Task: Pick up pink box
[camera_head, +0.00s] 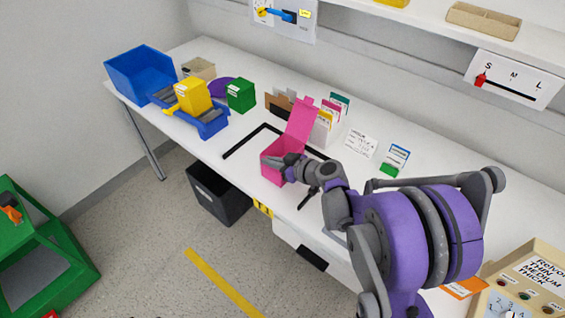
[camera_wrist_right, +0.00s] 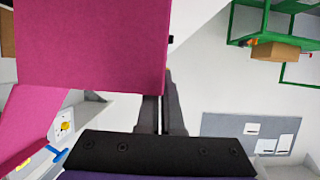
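The pink box (camera_head: 272,169) is at the front of the white table, its pink lid (camera_head: 301,124) standing open. My right gripper (camera_head: 283,163) reaches in from the right, its fingers at the box's upper rim. In the right wrist view the pink box (camera_wrist_right: 95,45) fills the upper left. There my right gripper's fingers (camera_wrist_right: 161,112) are close together at the box's edge, one partly hidden behind the pink wall, and look shut on it. I cannot tell whether the box touches the table. My left gripper is not in view.
A black outline (camera_head: 240,140) lies on the table around the box area. A card file (camera_head: 322,125) stands behind the lid. A green box (camera_head: 241,95), a blue tray (camera_head: 213,125) with a yellow box (camera_head: 193,96), and a blue bin (camera_head: 140,75) stand left. A dark bin (camera_head: 217,195) is below.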

